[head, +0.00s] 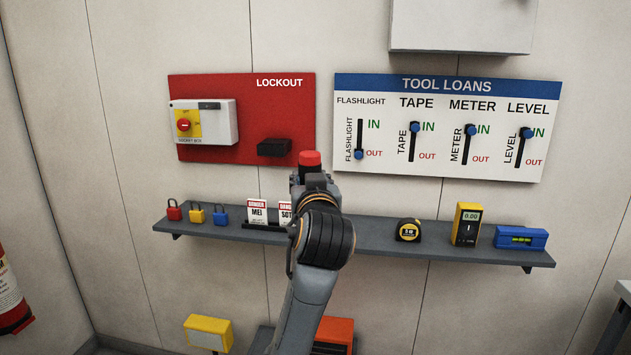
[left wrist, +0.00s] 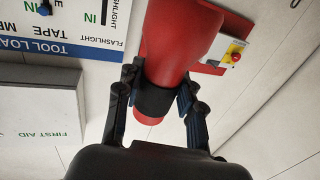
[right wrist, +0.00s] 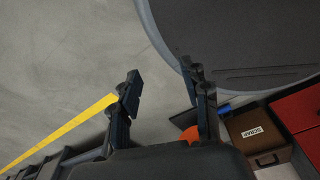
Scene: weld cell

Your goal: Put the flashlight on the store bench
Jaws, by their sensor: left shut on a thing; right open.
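The flashlight (left wrist: 168,40) is red with a black band and fills the upper middle of the left wrist view. My left gripper (left wrist: 157,98) is shut on it around the black band. In the head view the flashlight's red end (head: 309,158) shows above my left gripper (head: 312,182), in front of the wall between the two boards; the rest is hidden by the gripper and arm. My right gripper (right wrist: 160,80) is open and empty above the grey floor. I cannot identify the store bench in these views.
A wall shelf (head: 375,238) holds padlocks, tags, a tape (head: 408,230), a meter (head: 467,224) and a level (head: 520,238). On the tool loans board (head: 440,171) the flashlight slider (head: 359,154) is at OUT, the others at IN. A grey table edge (head: 621,300) shows at right.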

